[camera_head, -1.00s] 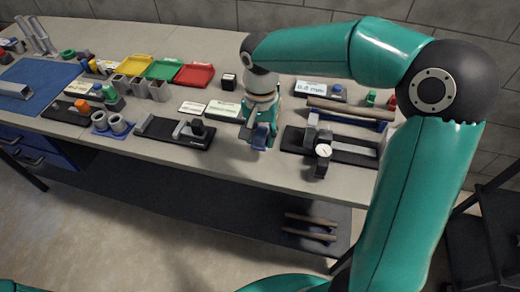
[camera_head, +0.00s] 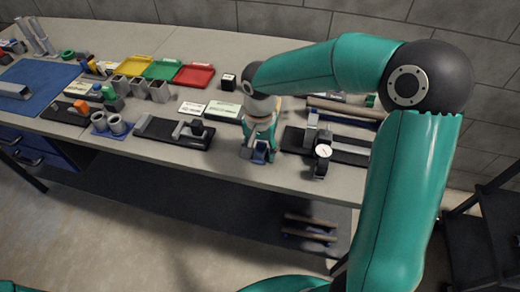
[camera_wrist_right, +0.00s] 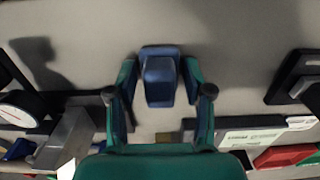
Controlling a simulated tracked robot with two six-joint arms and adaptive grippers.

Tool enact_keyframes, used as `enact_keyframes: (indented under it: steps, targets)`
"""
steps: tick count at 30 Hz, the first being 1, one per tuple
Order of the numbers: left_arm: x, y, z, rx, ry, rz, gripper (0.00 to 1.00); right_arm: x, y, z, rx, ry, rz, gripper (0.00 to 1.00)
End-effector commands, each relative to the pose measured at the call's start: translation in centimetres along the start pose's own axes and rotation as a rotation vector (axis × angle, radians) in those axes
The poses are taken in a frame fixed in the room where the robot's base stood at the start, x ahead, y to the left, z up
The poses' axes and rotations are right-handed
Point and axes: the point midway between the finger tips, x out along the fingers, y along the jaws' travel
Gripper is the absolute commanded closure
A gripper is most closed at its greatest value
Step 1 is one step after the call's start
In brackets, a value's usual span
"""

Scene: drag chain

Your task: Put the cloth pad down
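The cloth pad is a small blue block-like piece; it shows in the right wrist view (camera_wrist_right: 160,80) and at the table's front in the head view (camera_head: 260,154). My right gripper (camera_head: 258,152) points down near the front edge of the table. The pad is at or just above the grey tabletop; the exact gap cannot be told. My left gripper is out of view.
A black fixture with a dial gauge (camera_head: 322,151) stands close on the right. A black base with grey blocks (camera_head: 160,132) lies to the left. A label card (camera_head: 224,111) and red tray (camera_head: 195,75) lie behind. Bare tabletop shows around the pad.

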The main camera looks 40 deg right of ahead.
Motion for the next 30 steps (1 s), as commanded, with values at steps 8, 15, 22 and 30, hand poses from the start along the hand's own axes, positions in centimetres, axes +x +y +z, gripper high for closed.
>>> enact_keyframes:
  steps: [8, 15, 22, 30]
  targets:
    - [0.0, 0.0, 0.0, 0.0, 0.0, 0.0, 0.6, 0.0, 0.0, 0.0, 0.0, 0.0, 0.0, 0.34]
    - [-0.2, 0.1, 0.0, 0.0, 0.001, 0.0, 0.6, -0.8, 0.0, -0.1, 0.001, 0.002, -0.002, 0.34]
    - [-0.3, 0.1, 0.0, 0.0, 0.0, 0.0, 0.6, -4.7, -0.1, -0.1, 0.0, 0.004, -0.004, 0.34]
    - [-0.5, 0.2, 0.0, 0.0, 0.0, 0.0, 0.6, -9.9, -0.1, 0.0, -0.001, 0.003, -0.003, 0.34]
